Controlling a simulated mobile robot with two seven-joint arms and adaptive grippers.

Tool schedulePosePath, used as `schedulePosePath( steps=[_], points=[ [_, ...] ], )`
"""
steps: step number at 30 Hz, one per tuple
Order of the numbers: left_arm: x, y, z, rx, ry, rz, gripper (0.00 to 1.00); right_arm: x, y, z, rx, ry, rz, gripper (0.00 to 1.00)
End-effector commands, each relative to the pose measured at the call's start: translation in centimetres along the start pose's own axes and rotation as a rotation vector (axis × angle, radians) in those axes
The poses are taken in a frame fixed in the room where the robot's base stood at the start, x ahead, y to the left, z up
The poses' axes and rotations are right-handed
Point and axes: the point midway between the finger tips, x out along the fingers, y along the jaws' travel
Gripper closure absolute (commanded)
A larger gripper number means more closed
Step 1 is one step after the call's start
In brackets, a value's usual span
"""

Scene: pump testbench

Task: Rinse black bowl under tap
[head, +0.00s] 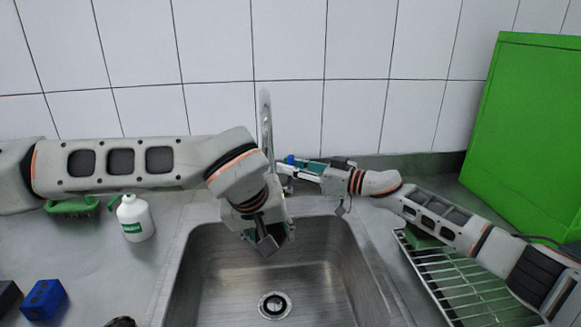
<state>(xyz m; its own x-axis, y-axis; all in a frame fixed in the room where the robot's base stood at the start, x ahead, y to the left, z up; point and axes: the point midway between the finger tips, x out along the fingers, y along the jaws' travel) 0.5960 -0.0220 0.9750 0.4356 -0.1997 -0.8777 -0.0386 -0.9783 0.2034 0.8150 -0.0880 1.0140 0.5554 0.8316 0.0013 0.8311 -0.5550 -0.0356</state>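The chrome tap (265,120) rises behind the sink (215,270), whose basin looks empty apart from its drain (274,305). My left gripper (268,240) points down over the back of the sink, in front of the tap's base; its fingers are foreshortened, and whether they grip anything is unclear. My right gripper (296,169) reaches left to the tap's base, its fingers close beside or around a small blue-marked part (290,159); their opening is unclear. I cannot make out a black bowl for certain. No running water shows.
A white bottle with a green label (134,220), a green brush (72,207) and a blue sponge-like block (43,299) stand left of the sink. A dark object (121,322) is cut off below. A wire rack (455,285) and green box (525,135) are right.

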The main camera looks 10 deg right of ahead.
Motion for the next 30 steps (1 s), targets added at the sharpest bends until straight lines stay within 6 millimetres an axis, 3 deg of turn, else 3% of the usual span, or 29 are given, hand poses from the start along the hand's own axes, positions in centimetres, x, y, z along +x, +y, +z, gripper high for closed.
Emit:
schedulePosePath(
  steps=[3, 28, 30],
  points=[
    [-0.03, 0.02, -0.02, 0.000, 0.001, 0.000, 0.80, -0.02, -0.01, 0.00, 0.000, 0.000, 0.000, 1.00],
    [-0.02, 0.01, -0.02, 0.000, 0.001, 0.000, 0.80, -0.61, -0.94, 0.17, -0.110, 0.072, -0.004, 1.00],
    [-0.02, 0.01, -0.02, 0.000, 0.001, 0.000, 0.80, -0.61, -0.93, 0.17, -0.110, 0.072, -0.004, 0.80]
  ],
)
